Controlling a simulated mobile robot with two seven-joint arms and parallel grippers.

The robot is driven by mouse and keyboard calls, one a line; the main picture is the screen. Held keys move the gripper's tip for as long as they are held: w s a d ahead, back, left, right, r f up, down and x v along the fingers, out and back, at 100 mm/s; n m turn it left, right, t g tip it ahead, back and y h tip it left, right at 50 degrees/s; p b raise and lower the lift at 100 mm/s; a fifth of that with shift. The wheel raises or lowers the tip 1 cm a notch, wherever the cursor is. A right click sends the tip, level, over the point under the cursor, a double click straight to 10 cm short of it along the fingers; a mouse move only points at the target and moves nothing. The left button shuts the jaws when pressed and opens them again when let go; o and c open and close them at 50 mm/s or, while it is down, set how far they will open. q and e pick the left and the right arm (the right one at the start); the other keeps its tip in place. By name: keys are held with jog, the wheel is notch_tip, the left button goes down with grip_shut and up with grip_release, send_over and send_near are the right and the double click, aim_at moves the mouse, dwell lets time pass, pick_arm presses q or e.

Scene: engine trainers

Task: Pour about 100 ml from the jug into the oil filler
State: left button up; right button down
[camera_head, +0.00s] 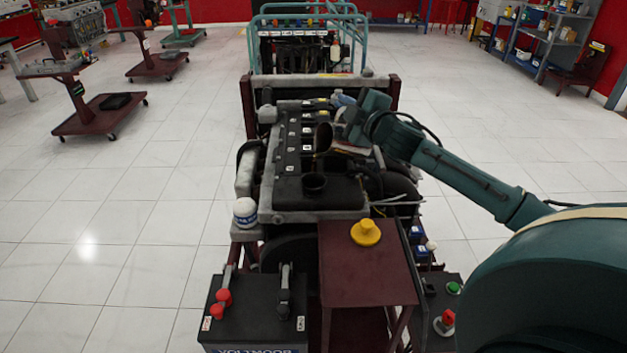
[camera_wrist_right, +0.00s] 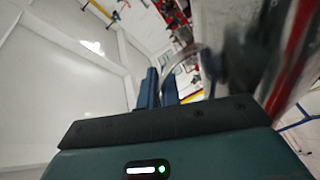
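The oil filler (camera_head: 314,183) is a dark round cup-like opening on top of the black engine cover in the head view. The jug (camera_head: 323,138) appears as a dark, brownish, shiny vessel just behind and above the filler; its tilt and contents are hard to tell. My right gripper (camera_head: 346,128) is at the jug's right side. In the right wrist view, the blue fingers (camera_wrist_right: 160,90) are close together at the jug's curved handle (camera_wrist_right: 188,62), and the grey jug body is blurred to their right. No liquid stream is visible. My left gripper is out of view.
A yellow cap (camera_head: 366,232) lies on the maroon stand top (camera_head: 350,280) in front of the engine. A white oil filter (camera_head: 245,211) and a black battery (camera_head: 255,318) are at the front left. Hoses and engine parts crowd the filler's right side.

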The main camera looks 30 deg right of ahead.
jog(key=shift+a+n, duration=0.1)
jog(key=shift+n, duration=0.3)
dwell(0.9)
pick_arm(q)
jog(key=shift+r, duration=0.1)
pick_arm(e)
jog(key=shift+w+a+f+n, duration=0.1)
jog(key=shift+a+n, duration=0.2)
jog(key=shift+a, duration=0.05)
dwell(1.3)
jog(key=shift+a, duration=0.15)
dwell(0.5)
